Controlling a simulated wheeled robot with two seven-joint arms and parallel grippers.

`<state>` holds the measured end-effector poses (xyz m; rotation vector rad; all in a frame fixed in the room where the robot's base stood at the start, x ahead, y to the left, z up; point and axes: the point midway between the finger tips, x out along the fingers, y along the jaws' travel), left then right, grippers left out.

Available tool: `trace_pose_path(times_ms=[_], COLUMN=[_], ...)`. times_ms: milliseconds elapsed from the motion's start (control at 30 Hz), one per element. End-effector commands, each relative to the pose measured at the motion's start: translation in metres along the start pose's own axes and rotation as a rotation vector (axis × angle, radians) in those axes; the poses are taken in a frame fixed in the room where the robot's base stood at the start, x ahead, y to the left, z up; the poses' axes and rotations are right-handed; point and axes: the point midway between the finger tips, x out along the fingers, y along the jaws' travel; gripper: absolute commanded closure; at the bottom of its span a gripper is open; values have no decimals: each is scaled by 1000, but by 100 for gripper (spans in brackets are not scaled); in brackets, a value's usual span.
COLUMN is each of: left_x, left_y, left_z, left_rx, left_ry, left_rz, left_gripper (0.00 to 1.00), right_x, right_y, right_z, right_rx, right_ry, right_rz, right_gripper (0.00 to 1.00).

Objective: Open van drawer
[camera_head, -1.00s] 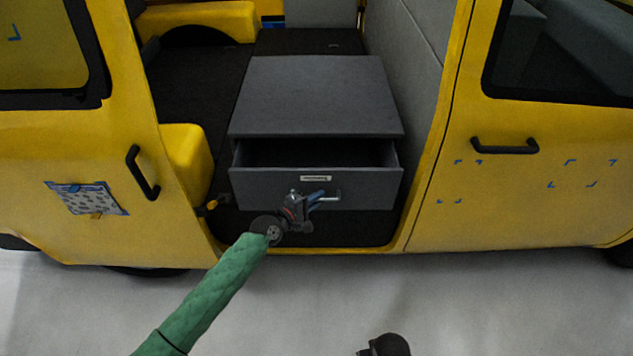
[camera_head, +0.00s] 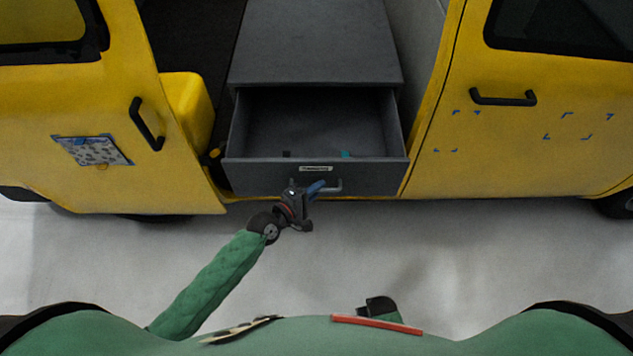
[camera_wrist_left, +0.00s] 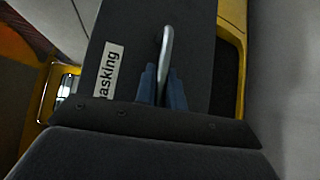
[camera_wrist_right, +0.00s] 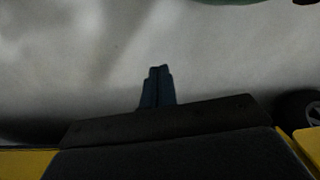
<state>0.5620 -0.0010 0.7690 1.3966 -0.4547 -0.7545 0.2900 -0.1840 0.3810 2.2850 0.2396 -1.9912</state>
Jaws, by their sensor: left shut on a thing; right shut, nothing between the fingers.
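The grey van drawer (camera_head: 240,176) is pulled well out of its cabinet (camera_head: 318,45) in the yellow van's side opening. Its inside is visible, with a small teal item (camera_head: 346,154) and a small dark item near the front wall. A metal handle (camera_head: 335,187) sits on the drawer front below a white label (camera_head: 316,168). My left gripper (camera_head: 316,189) is shut on the handle; the left wrist view shows its blue fingers on either side of the handle (camera_wrist_left: 166,50). My right gripper (camera_wrist_right: 158,72) is shut and empty, pointing over the pale floor, away from the drawer.
The van's yellow panels (camera_head: 540,155) with black door handles flank the opening. A yellow wheel-arch cover (camera_head: 188,105) stands left of the drawer. Pale floor (camera_head: 480,250) lies clear in front of the van. A wheel (camera_wrist_right: 300,108) shows in the right wrist view.

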Motion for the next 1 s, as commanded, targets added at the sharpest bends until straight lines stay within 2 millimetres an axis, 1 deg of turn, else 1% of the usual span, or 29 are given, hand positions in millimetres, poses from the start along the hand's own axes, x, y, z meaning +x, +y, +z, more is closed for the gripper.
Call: trace_pose_path(times_ms=[267, 300, 333, 367, 667, 767, 800, 867, 1000], left_x=[0, 0, 0, 0, -2, -9, -14, -23, -46], left_y=[-1, -1, -1, 0, -1, -2, -3, -4, -4], left_z=[0, 0, 0, 0, 0, 0, -1, -1, -1], left_rx=[0, 0, 0, 0, 0, 0, 0, 0, 0], left_ry=[0, 0, 0, 0, 0, 0, 1, 1, 0], left_rz=[0, 0, 0, 0, 0, 0, -1, -2, -2], left_gripper=[100, 87, 81, 80, 80, 80, 80, 80, 80], right_x=[0, 0, 0, 0, 1, 2, -1, -15, -34], right_y=[0, 0, 0, 0, 0, 0, -1, -4, -8], right_z=[0, 0, 0, 0, 2, 2, 1, -7, -12], right_rx=[0, 0, 0, 0, 0, 0, 1, 2, 6], right_ry=[1, 1, 1, 1, -3, -12, -14, -6, -14], right_rz=[0, 0, 0, 0, 0, -1, -1, -5, -12], right_gripper=[100, 100, 100, 100, 100, 100, 100, 100, 100])
